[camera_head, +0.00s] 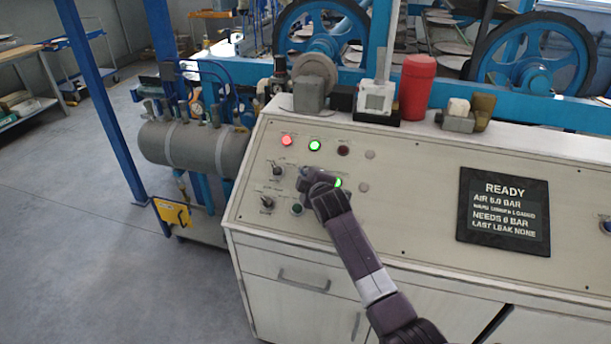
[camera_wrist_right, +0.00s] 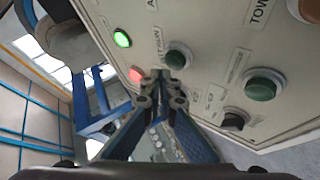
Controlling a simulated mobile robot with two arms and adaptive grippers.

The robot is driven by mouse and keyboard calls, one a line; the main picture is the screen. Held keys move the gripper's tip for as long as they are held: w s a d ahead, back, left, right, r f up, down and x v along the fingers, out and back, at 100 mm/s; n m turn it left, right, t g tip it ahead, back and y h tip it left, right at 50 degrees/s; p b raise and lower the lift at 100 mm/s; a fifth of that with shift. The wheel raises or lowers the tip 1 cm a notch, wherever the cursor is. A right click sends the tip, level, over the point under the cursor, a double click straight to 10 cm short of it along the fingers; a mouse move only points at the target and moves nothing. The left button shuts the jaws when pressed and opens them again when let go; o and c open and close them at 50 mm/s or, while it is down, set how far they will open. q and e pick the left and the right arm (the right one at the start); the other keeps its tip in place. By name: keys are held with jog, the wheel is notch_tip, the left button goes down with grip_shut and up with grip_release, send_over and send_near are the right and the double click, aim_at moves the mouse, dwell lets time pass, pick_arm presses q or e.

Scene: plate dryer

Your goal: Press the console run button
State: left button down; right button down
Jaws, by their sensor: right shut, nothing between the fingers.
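The sloped cream console (camera_head: 420,180) carries lamps, buttons and knobs. My right gripper (camera_head: 310,181) is shut and empty, low over the left part of the panel. In the right wrist view its fingertips (camera_wrist_right: 162,88) are together, just below a dark green button (camera_wrist_right: 178,57) in the picture. A small label beside that button seems to end in "RUN". I cannot tell whether the fingertips touch the button or panel. Another green button (camera_wrist_right: 263,85) sits to the right; a green button (camera_head: 296,209) also shows in the head view. My left gripper is not in view.
A red lamp (camera_head: 287,141) and a green lamp (camera_head: 315,145) are lit. Black knobs (camera_head: 267,202) sit at the panel's left. A dark screen (camera_head: 504,212) reads READY. A red cylinder (camera_head: 417,88) and other small items stand along the console's back edge.

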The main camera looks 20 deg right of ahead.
jog(key=shift+f, duration=0.15)
dwell(0.5)
jog(key=shift+w+d+f, duration=0.15)
jog(key=shift+w+f, duration=0.05)
jog(key=shift+w+d+f+b, duration=0.1)
jog(key=shift+w+f+b, duration=0.05)
jog(key=shift+f+b, duration=0.3)
dwell(0.9)
jog(key=shift+r, duration=0.1)
jog(key=shift+s+a+r+p, duration=0.3)
jog(key=shift+r+p, duration=0.35)
jog(key=shift+p, duration=0.4)
jog(key=shift+s+a+r+p, duration=0.1)
jog(key=shift+s+r+p, duration=0.1)
jog(key=shift+r+p, duration=0.5)
jog(key=s+r+p, duration=0.1)
jog(key=p, duration=0.1)
jog(key=a+r+p, duration=0.1)
jog(key=r+p, duration=0.1)
jog(key=shift+s, duration=0.4)
